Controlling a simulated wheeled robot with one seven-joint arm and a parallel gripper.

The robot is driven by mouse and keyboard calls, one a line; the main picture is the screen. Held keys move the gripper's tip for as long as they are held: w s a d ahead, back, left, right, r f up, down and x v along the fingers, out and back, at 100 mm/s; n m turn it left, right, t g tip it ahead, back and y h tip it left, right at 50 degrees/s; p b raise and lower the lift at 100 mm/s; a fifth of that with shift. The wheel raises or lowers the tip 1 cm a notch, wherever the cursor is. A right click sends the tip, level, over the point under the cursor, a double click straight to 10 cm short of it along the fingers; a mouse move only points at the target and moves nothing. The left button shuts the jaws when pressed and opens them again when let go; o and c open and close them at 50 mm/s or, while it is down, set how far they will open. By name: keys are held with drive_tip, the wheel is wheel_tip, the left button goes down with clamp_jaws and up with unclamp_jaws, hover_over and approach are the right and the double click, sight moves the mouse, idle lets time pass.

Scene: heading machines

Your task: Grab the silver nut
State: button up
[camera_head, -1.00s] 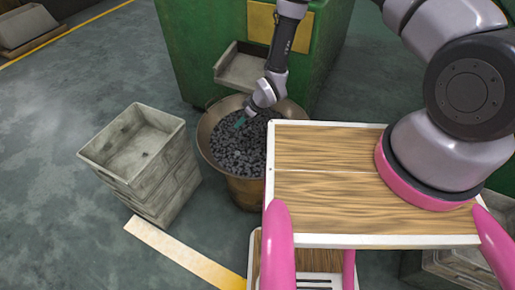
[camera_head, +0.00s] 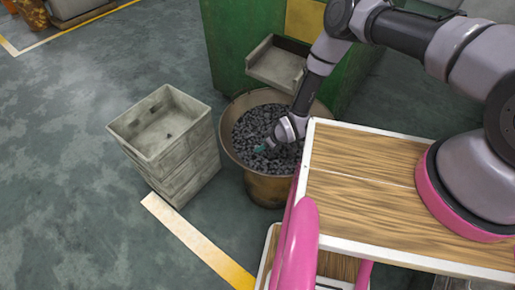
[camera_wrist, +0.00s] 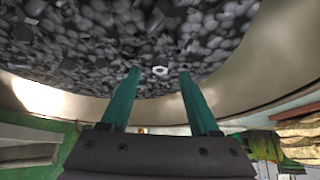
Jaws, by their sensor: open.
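The silver nut (camera_wrist: 160,71) shows in the wrist view as a small, bright ring among dark grey pieces. It lies between the two teal fingertips in that picture, a little beyond them. My gripper (camera_wrist: 158,72) is open, with nothing between its fingers. In the head view my gripper (camera_head: 262,149) is low over the dark pieces (camera_head: 250,122) in the round bin (camera_head: 268,188). I cannot make out the nut in the head view. Whether the fingertips touch the pieces is not clear.
A stack of grey crates (camera_head: 185,160) stands left of the bin. A green machine (camera_head: 228,45) with a grey chute (camera_head: 277,63) rises behind it. My own wood-topped base is close on the right.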

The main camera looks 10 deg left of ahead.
drive_tip(key=shift+x, duration=1.3)
clamp_jaws()
drive_tip(key=shift+r, duration=0.1)
